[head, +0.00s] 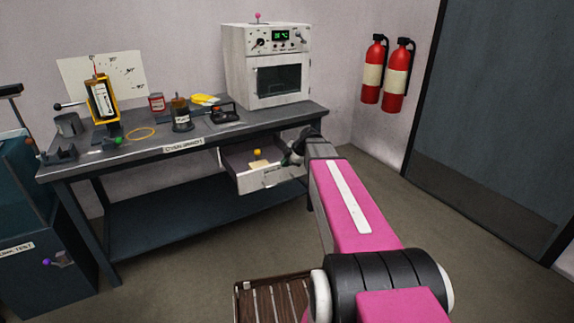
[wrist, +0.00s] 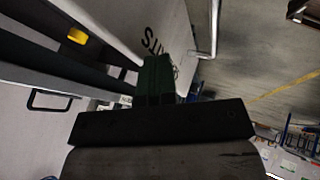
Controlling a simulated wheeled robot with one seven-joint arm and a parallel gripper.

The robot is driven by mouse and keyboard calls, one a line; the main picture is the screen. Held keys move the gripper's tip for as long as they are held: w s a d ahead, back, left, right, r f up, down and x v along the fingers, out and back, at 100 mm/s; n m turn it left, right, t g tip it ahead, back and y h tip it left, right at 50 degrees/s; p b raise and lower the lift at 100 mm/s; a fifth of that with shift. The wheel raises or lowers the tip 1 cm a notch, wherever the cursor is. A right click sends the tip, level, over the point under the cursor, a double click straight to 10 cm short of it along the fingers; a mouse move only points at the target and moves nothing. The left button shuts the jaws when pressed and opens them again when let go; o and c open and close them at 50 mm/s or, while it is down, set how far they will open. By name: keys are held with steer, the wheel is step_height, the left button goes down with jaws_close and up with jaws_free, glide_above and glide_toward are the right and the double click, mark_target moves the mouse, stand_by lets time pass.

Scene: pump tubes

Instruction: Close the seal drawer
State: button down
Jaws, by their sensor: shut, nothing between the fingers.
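The seal drawer (head: 240,180) hangs open under the bench's right half, with a small yellow item (head: 257,153) inside. A metal bar handle (head: 278,178) is on its front. In the wrist view the pale drawer front (wrist: 170,22) bears dark lettering, partly hidden by my fingers, and the bar handle (wrist: 214,28) stands out from it. The yellow item also shows in the wrist view (wrist: 77,35). My gripper (head: 291,160) is at the drawer's right end. In the wrist view its dark green fingers (wrist: 158,76) are shut and empty, close to the drawer front; contact cannot be told.
A lower shelf (head: 190,205) runs beneath. Fire extinguishers (head: 397,78) hang by the door (head: 490,120).

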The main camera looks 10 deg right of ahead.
steer(key=w+a, duration=0.2)
steer(key=w, duration=0.4)
steer(key=w+a, duration=0.2)
steer(key=w, duration=0.5)
steer(key=w+a, duration=0.2)
steer(key=w, duration=0.5)
steer(key=shift+w+a, duration=0.2)
steer(key=shift+a, duration=0.1)
steer(key=shift+s, duration=0.15)
